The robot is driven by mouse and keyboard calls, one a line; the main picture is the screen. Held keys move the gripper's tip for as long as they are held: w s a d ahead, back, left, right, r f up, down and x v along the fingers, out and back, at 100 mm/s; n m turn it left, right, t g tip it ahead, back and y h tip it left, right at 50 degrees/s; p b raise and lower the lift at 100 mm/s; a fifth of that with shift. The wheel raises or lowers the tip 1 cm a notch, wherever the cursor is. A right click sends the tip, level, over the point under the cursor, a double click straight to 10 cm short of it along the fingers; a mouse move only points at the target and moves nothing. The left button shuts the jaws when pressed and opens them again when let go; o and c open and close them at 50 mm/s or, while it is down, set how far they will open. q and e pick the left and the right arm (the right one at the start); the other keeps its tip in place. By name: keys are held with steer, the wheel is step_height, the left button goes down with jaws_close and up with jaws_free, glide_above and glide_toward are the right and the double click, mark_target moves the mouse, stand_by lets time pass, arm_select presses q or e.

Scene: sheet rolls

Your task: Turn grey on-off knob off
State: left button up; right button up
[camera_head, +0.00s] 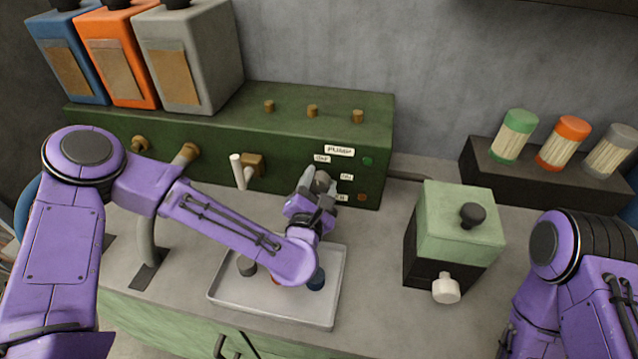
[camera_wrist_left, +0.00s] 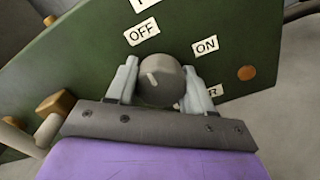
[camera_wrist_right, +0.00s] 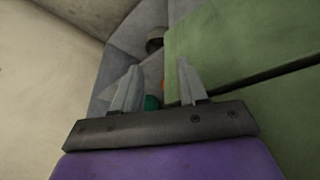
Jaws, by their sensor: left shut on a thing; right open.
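The grey on-off knob (camera_head: 321,181) is on the front of the dark green pump box (camera_head: 230,135). My left gripper (camera_head: 313,196) is shut on it from the front, a finger on each side. In the left wrist view the round knob (camera_wrist_left: 160,84) sits between the fingertips (camera_wrist_left: 158,84). Its short white mark points up and left, toward the OFF label (camera_wrist_left: 142,33); the ON label (camera_wrist_left: 206,46) is up and right of the knob. My right gripper (camera_wrist_right: 155,85) is open, with no object clearly held; its fingers are outside the head view.
A metal tray (camera_head: 222,292) with small round pieces lies below my left arm. A light green and black box (camera_head: 460,225) with knobs stands to the right. Blue, orange and grey canisters (camera_head: 190,60) stand on the pump box. A rack of spools (camera_head: 540,175) stands at the back right.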

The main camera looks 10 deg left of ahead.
mark_target(318, 190)
arm_select(q)
steer(key=shift+s+f, duration=0.1)
steer(key=shift+f, duration=0.1)
steer(key=o, duration=0.9)
steer(key=shift+o, duration=0.6)
steer(key=shift+r, duration=0.1)
steer(key=s+b, duration=0.2)
steer(key=s, duration=0.5)
steer(key=shift+b, duration=0.3)
steer(key=s+p, duration=0.1)
steer(key=s, duration=0.1)
steer(key=shift+s+r, duration=0.15)
steer(key=shift+s, duration=0.6)
